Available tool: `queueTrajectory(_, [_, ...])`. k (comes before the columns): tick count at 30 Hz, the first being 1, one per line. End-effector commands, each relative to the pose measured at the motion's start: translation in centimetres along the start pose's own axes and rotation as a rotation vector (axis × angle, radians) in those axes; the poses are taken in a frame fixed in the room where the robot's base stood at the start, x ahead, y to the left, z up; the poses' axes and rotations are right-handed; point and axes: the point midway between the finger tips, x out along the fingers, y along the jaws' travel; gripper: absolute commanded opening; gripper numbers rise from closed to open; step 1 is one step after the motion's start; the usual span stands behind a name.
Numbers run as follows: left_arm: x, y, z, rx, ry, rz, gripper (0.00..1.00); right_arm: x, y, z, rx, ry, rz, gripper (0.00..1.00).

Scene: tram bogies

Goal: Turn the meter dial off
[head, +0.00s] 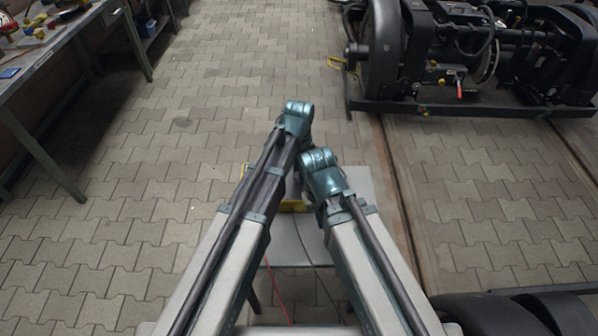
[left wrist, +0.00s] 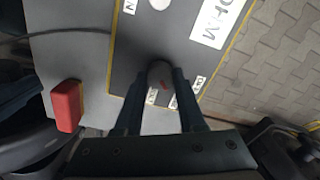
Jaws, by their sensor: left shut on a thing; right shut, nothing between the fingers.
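The meter (left wrist: 205,62) is a dark grey panel with a yellow edge and white labels, one reading OHM. In the head view its yellow edge (head: 291,206) shows between my arms. My left gripper (left wrist: 164,80) is shut on the dial, a finger on either side. Small labels lie around the dial, partly covered by the fingers; I cannot read which one the mark points at. In the head view my arms hide both grippers and the dial.
The meter lies on a small grey table (head: 350,188). A red block (left wrist: 67,106) is beside it. A red and a dark cable hang near the table. A workbench (head: 62,40) stands at left, a black bogie (head: 470,60) at upper right. Paving between is clear.

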Motion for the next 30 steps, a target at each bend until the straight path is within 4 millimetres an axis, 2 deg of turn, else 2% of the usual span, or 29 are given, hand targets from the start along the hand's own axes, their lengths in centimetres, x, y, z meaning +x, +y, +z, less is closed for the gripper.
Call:
queueTrajectory(8, [0.01, -0.01, 0.00, -0.087, 0.000, 0.000, 0.00, 0.01, 0.00, 0.00, 0.000, 0.000, 0.000, 0.00])
queueTrajectory(30, [0.01, -0.02, 0.01, -0.658, 0.000, 0.000, 0.00, 0.01, 0.00, 0.00, 0.000, 0.000, 0.000, 0.00])
